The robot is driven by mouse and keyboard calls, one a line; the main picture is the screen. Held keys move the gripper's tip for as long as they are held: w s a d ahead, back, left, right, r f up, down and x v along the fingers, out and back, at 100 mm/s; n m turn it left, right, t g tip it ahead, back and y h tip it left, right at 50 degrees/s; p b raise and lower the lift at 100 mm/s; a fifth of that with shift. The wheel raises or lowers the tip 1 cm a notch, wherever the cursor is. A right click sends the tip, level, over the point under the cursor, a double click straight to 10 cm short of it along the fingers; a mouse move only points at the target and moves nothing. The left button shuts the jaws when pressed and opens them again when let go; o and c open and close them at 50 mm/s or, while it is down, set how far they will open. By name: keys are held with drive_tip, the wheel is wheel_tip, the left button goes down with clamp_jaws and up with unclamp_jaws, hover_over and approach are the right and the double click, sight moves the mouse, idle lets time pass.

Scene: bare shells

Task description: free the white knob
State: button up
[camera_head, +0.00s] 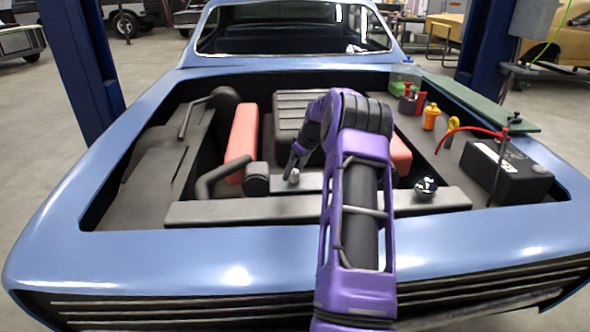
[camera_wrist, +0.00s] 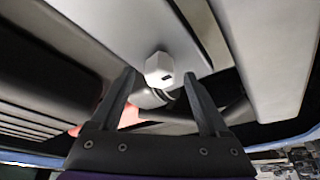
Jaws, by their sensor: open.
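In the head view a small whitish spot (camera_head: 294,176) by my gripper appears to be the knob. My gripper (camera_wrist: 160,79) is open, its two dark fingers on either side of the knob in the picture. I cannot tell whether the knob is between the tips or just beyond them. No finger visibly touches it. In the head view my gripper (camera_head: 291,168) is small and partly hidden by my arm.
The blue car's engine bay surrounds my gripper. A black round cap (camera_head: 256,180) and hose are left of it. A grey front bar (camera_head: 240,212) lies nearer. A black battery (camera_head: 506,172) with a red cable and a shiny ball (camera_head: 426,187) are right.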

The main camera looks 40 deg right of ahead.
drive_tip(key=p+v, duration=0.1)
drive_tip(key=v, duration=1.6)
drive_tip(key=shift+r, duration=0.2)
drive_tip(key=shift+s, duration=0.1)
